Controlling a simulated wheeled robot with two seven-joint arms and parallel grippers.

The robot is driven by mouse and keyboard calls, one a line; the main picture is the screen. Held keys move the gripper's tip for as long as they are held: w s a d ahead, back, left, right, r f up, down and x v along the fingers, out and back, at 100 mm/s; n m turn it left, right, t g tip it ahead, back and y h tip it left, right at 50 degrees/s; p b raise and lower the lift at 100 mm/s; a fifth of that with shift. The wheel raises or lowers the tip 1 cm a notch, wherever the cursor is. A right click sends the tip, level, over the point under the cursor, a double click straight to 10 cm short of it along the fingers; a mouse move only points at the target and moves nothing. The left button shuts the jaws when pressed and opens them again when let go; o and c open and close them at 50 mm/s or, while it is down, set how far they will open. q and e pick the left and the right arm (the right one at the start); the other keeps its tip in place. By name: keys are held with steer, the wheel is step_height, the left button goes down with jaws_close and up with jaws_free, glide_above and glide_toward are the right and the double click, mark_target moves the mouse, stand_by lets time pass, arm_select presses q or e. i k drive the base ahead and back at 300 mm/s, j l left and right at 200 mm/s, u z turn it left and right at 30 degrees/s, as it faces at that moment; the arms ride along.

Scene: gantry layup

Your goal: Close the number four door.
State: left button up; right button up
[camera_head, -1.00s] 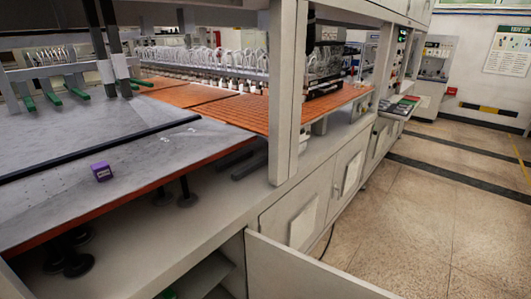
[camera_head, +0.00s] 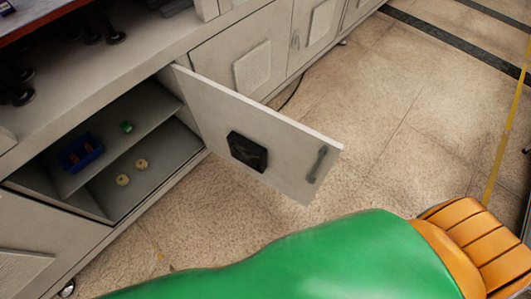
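A grey cabinet door (camera_head: 215,105) stands open, swung outward over the floor. Its hinge edge is at the right side of the cabinet opening. A dark bar handle (camera_head: 317,165) is near its free end, and a black square box (camera_head: 247,151) is fixed lower on the visible face. No door number can be read. The open cabinet (camera_head: 160,172) shows a shelf holding a blue bin (camera_head: 80,153) and a small green item (camera_head: 127,127); two round yellowish pieces lie below. No fingertips of either gripper show.
A shut cabinet door (camera_head: 253,68) with a pale panel is beyond the open one. Another cabinet front (camera_head: 35,250) is at lower left. The tiled floor (camera_head: 400,110) to the right of the open door is clear.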

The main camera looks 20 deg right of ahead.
mark_target(288, 151)
steer(key=k+l+u, duration=0.2)
steer(key=l, duration=0.2)
steer(key=l+u, duration=0.2)
steer(key=l, duration=0.25)
steer(key=k+l+u, duration=0.15)
steer(key=l, duration=0.2)
steer(key=k+l+u, duration=0.2)
steer(key=l, duration=0.2)
steer(key=k+l+u, duration=0.2)
steer(key=l, duration=0.15)
steer(key=i+l+u, duration=0.15)
steer(key=l+u, duration=0.15)
steer(key=l, duration=0.3)
steer(key=i+l+u, duration=0.1)
steer(key=l+u, duration=0.15)
steer(key=l, duration=0.4)
steer(key=l+u, duration=0.3)
steer(key=l, duration=0.4)
steer(key=i+l+u, duration=0.1)
steer(key=l+u, duration=0.1)
steer(key=l, duration=0.25)
steer(key=k+l+u, duration=0.3)
steer(key=k+l, duration=0.15)
